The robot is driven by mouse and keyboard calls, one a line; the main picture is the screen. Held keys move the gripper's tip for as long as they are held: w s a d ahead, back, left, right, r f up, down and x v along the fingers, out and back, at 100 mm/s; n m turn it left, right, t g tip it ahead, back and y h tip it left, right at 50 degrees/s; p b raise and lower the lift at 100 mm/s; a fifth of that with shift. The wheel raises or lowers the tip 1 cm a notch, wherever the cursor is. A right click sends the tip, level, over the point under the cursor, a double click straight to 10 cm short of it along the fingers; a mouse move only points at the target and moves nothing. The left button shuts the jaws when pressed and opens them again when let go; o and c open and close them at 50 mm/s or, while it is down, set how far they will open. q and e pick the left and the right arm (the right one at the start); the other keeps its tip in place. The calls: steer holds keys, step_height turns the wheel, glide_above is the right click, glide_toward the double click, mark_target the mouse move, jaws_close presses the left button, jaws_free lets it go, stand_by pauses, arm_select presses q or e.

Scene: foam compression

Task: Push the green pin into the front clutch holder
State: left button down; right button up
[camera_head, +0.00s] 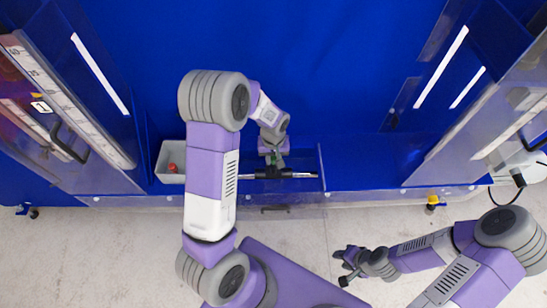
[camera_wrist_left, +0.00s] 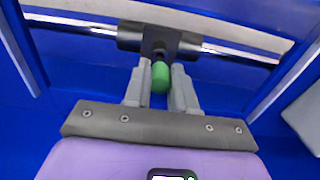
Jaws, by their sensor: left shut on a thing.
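The green pin (camera_wrist_left: 160,78) sits between the two grey fingers of my left gripper (camera_wrist_left: 160,85) in the left wrist view. The gripper is shut on it. The black clutch holder (camera_wrist_left: 130,36) is mounted on a shiny metal rod (camera_wrist_left: 75,27). The pin's far end is at the holder's short stem and seems to touch it; how deep it sits is hidden. In the head view, my left gripper (camera_head: 274,158) is right beside the dark holder (camera_head: 270,173) on the rod. My right gripper (camera_head: 347,265) hangs over the floor, away from the holder; its opening is unclear.
A grey bin (camera_head: 163,172) with a red item (camera_head: 172,168) stands left of the holder. Blue side walls flank the rod. The blue shelf (camera_head: 365,175) to the right is clear. A small yellow-topped part (camera_head: 432,201) is at the front edge.

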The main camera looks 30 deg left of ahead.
mark_target(274, 158)
arm_select(q)
steer(key=shift+f+b, duration=1.2)
steer(key=shift+f, duration=0.35)
steer(key=c, duration=0.8)
jaws_free()
steer(key=shift+c, duration=0.2)
steer(key=shift+r, duration=0.2)
steer(key=shift+r+p, duration=2.35)
steer(key=shift+r, duration=0.5)
step_height(274, 158, up, 8)
steer(key=p, duration=0.1)
steer(key=shift+f, duration=0.2)
